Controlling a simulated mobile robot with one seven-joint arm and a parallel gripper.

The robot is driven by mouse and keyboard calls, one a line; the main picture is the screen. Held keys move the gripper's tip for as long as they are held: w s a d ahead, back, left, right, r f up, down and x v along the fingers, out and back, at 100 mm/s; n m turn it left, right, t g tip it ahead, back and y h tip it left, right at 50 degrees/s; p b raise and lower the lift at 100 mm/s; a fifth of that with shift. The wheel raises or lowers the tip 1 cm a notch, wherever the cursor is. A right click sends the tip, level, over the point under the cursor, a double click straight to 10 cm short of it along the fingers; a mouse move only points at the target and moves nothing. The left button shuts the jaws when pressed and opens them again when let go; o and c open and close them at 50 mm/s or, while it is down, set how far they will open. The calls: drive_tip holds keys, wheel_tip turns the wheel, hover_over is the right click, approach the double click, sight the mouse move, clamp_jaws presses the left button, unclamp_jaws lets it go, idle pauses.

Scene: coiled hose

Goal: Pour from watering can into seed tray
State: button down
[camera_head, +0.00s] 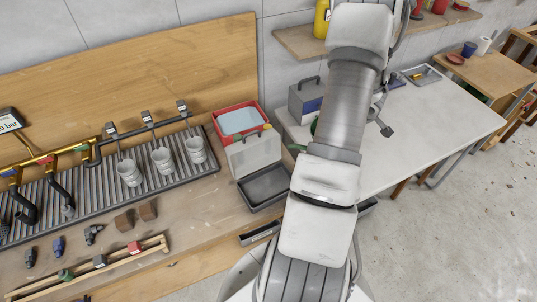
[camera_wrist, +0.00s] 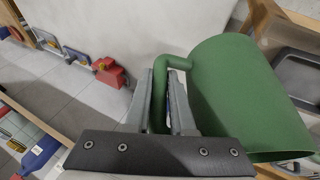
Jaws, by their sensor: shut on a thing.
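My gripper (camera_wrist: 170,75) is shut on the handle of the green watering can (camera_wrist: 235,95) in the wrist view. The can's wide round body is right of the fingers and looks tilted, its lower right rim near the picture edge. In the head view my arm hides the gripper and most of the can; only small green parts (camera_head: 297,147) show beside the arm. A dark shallow tray (camera_head: 268,187), which may be the seed tray, lies on the wooden bench left of my arm. A dark tray (camera_wrist: 300,75) also shows right of the can in the wrist view. The can's spout is not clear.
White cups (camera_head: 162,160) stand on a ribbed rack to the left. A grey toolbox (camera_head: 306,100) is on the white table (camera_head: 425,125), whose right part is mostly clear.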

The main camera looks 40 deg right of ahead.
drive_tip(key=w+a+r+b, duration=0.1)
drive_tip(key=b, duration=0.1)
drive_tip(key=shift+a+r+h+b, duration=0.15)
drive_tip(key=shift+h+b, duration=0.2)
drive_tip(key=shift+h, duration=0.05)
drive_tip(key=shift+s+r, duration=0.15)
drive_tip(key=shift+r, duration=0.15)
drive_tip(key=shift+a+r, duration=0.15)
drive_tip(key=shift+r, duration=0.1)
drive_tip(key=shift+r+g+b, duration=0.15)
drive_tip(key=shift+g+b, duration=0.15)
drive_tip(key=shift+b, duration=0.1)
drive_tip(key=shift+w+a+r+b, duration=0.25)
drive_tip(key=shift+b, duration=0.05)
drive_tip(key=shift+r+h, duration=0.1)
drive_tip(key=shift+h, duration=0.2)
drive_tip(key=shift+r+b, duration=0.1)
drive_tip(key=shift+b, duration=0.25)
